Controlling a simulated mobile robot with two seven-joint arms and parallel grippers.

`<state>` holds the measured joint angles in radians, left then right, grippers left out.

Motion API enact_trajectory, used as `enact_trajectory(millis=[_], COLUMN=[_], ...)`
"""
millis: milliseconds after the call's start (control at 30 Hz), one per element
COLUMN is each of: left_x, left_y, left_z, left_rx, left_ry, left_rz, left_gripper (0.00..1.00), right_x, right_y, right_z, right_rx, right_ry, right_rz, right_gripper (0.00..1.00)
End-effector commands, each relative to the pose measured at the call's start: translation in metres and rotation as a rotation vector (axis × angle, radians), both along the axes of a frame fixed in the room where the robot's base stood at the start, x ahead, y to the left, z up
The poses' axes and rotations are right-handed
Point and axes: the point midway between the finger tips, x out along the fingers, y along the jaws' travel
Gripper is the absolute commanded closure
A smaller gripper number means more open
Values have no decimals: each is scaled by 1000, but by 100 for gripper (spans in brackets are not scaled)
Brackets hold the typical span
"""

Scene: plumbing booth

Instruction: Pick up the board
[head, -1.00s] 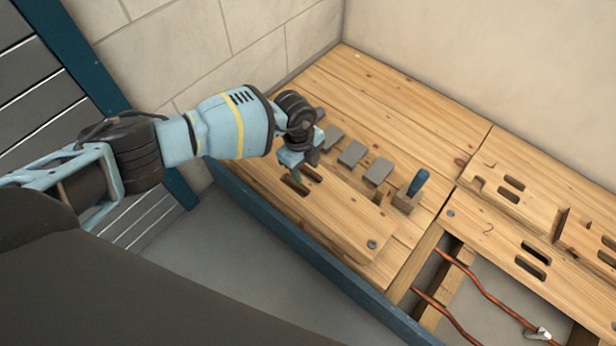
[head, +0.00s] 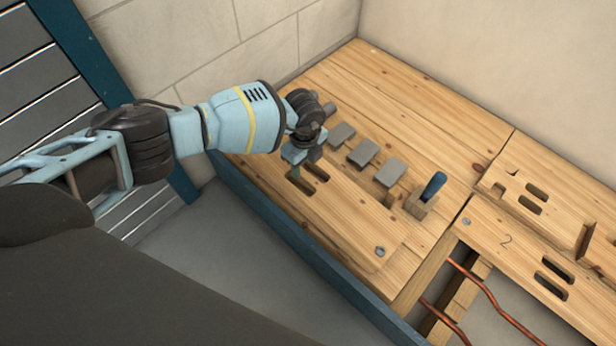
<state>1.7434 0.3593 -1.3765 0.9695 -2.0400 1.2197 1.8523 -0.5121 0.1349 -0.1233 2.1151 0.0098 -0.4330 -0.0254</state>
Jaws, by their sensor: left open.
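A loose wooden board (head: 345,222) with two hand slots at its far-left end and a grey screw or plug near its near-right end lies flat on the plank floor. My left gripper (head: 304,164) points down over the slotted end, open and with nothing between its fingers. A fingertip shows right at the edge of the slots; I cannot tell how far it reaches in. My right gripper is not in view.
Several grey blocks (head: 362,153) and a blue-handled tool in a wooden holder (head: 420,198) stand behind the board. A blue edge (head: 290,250) runs along the front.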

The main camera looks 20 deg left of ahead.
Motion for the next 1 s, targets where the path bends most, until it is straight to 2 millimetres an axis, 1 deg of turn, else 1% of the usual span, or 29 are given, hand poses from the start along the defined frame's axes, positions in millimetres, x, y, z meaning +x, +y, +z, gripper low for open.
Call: enact_trajectory(millis=[300,400,667,767,1000], left_x=[1,2,2,2,2], left_y=[-6,-6,-7,-7,-7], left_z=[-39,-49,-50,-50,-50], left_rx=[1,0,-1,-1,-1], left_ry=[5,3,0,1,1], left_rz=[-1,0,0,0,0], left_gripper=[55,55,55,65,96], right_x=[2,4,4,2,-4], right_y=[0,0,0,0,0], right_z=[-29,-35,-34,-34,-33], right_rx=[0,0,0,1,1], right_ry=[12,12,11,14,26], right_rz=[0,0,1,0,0], right_gripper=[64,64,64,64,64])
